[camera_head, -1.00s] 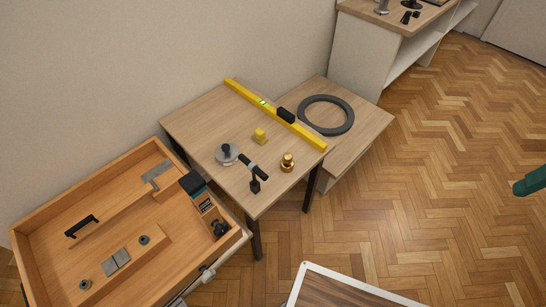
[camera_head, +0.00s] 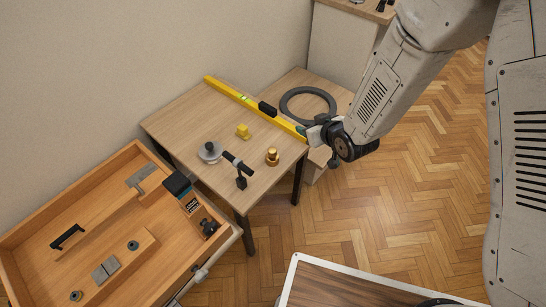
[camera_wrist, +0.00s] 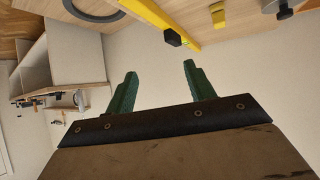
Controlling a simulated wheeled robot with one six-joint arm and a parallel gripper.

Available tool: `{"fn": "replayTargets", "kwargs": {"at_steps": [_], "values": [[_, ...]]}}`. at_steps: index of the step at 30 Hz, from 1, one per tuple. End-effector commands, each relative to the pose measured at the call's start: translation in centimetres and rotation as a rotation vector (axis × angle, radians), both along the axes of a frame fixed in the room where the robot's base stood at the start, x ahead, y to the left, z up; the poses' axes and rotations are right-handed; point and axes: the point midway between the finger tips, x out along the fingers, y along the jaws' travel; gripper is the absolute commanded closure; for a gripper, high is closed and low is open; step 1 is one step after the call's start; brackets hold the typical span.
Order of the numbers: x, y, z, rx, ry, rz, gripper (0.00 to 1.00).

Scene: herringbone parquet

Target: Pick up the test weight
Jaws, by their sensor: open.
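The test weight looks to be the small brass cylinder with a knob (camera_head: 272,157), upright on the small wooden table (camera_head: 185,112) near its right edge. I cannot make it out in the wrist view. My gripper (camera_wrist: 160,69) is open and empty, its two green fingers apart. In the head view my gripper (camera_head: 304,131) is by the table's right corner, right of and beyond the weight, near the end of the yellow level; its fingers are mostly hidden there.
A yellow block (camera_head: 242,131), a grey disc with a knob (camera_head: 209,151) and a black-handled tool (camera_head: 239,167) stand near the weight.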

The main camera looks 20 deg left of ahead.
Motion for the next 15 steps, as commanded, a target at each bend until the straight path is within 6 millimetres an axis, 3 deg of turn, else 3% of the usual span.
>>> {"fn": "replayTargets", "kwargs": {"at_steps": [1, 6, 11, 15], "values": [[-1.3, 1.5, -2.5, 0.026, -0.009, 0.040, 0.46], [-4.6, 4.9, -7.1, 0.127, -0.061, 0.132, 0.46], [-6.5, 6.2, -9.0, 0.182, -0.085, 0.172, 0.46], [-6.6, 7.1, -9.7, 0.199, -0.093, 0.183, 0.46]]}}
